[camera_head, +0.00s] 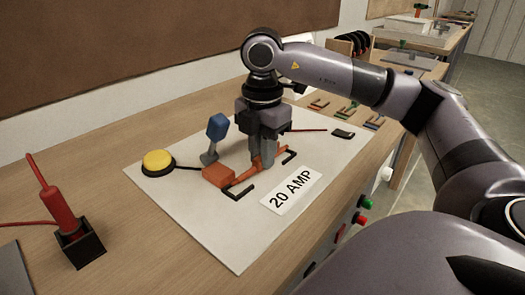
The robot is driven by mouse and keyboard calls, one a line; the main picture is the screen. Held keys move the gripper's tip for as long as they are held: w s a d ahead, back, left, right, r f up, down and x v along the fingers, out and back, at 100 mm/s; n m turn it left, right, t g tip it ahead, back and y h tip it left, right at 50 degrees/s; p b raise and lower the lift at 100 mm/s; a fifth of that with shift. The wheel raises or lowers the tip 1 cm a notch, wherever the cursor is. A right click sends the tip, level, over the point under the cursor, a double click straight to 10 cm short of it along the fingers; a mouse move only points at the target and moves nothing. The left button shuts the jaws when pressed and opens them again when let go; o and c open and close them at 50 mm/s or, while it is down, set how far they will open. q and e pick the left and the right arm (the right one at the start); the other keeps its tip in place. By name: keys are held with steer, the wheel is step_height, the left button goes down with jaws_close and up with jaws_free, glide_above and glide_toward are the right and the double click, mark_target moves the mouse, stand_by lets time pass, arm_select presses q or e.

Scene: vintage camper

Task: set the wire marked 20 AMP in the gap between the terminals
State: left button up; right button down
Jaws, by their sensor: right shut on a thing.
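A white board (185,215) lies on the wooden bench and carries a label reading 20 AMP (291,190). Two black bracket-like terminals, a near one (243,192) and a far one (290,155), stand behind the label. An orange-red wire piece (242,179) runs low between them. My right gripper (262,163) points down and is shut on this wire, its fingertips close to the board. The fingers hide the wire's middle; I cannot tell whether its ends touch the terminals. No marking is readable on the wire. My left gripper is not in view.
An orange block (218,176) and a blue-handled lever (217,127) stand left of the gripper. A yellow button (158,161) is farther left. A red probe (64,211) sits in a black holder (84,246). Small coloured pieces (346,112) lie behind the board. The board's front left is clear.

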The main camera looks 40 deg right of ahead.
steer(key=shift+f+b, duration=0.5)
steer(key=shift+f, duration=0.2)
stand_by(0.6)
steer(key=c, duration=1)
jaws_free()
steer(key=shift+o, duration=0.2)
step_height(320, 180, up, 7)
steer(key=shift+r+p, duration=0.1)
steer(key=shift+p, duration=0.45)
